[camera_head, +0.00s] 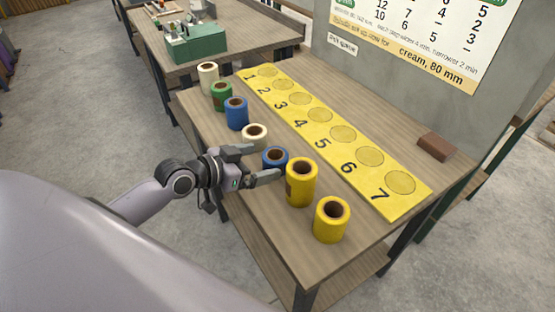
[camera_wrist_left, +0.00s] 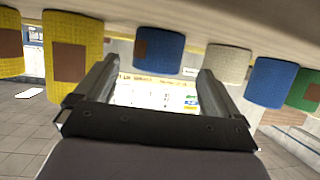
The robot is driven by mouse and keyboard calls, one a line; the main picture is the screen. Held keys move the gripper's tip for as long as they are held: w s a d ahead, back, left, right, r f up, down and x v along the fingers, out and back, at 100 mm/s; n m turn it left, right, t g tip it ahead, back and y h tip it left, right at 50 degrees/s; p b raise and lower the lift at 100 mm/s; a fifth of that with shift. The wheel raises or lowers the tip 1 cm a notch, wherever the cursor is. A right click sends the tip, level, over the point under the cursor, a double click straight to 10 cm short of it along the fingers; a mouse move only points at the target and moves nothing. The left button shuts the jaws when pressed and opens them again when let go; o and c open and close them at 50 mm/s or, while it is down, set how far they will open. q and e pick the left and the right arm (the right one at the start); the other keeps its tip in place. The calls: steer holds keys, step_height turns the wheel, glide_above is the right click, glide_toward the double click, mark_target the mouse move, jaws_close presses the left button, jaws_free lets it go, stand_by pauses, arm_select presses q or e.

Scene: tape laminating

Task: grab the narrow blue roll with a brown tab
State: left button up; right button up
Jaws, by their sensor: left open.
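The narrow blue roll (camera_head: 275,160) stands upright in the row on the table, between a short cream roll and a yellow roll. My right gripper is not in view.
Close by stand a cream roll (camera_head: 254,135) and a yellow roll (camera_head: 301,185). Another yellow roll (camera_head: 331,222), a taller blue roll (camera_head: 236,115) and a green roll (camera_head: 221,98) share the row. A yellow numbered strip (camera_head: 315,130) and brown block (camera_head: 436,146) lie behind.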

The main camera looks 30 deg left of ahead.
mark_target(275, 158)
arm_select(q)
steer(key=shift+x, duration=2.75)
steer(key=shift+d+r, duration=0.1)
steer(key=c, duration=1)
